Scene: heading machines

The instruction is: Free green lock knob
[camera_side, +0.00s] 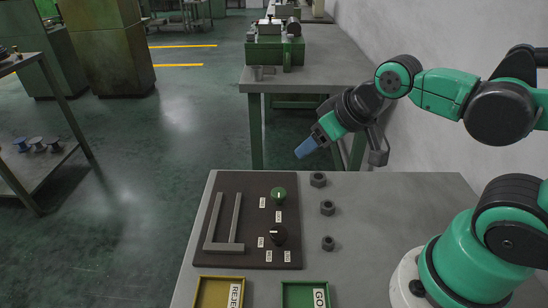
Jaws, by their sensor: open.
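The green lock knob (279,194) stands on the dark panel (256,185) at its upper right, with a pale pointer line running roughly up and down the picture. Small white labels sit beside and below it; their text is too small to read. My gripper (306,148) has blue fingers and hangs in the air above and beyond the panel's far edge, tilted down to the left. It is open, apart from the knob, and nothing shows in it. The gap between the fingers is hidden from this side.
A black knob (278,235) and a grey U-shaped fixture (236,220) are on the panel. Three dark nuts (318,180) lie in a column to its right. A yellow REJECT tray (203,279) and a green GO tray (291,285) are at the front. The table's right middle is clear.

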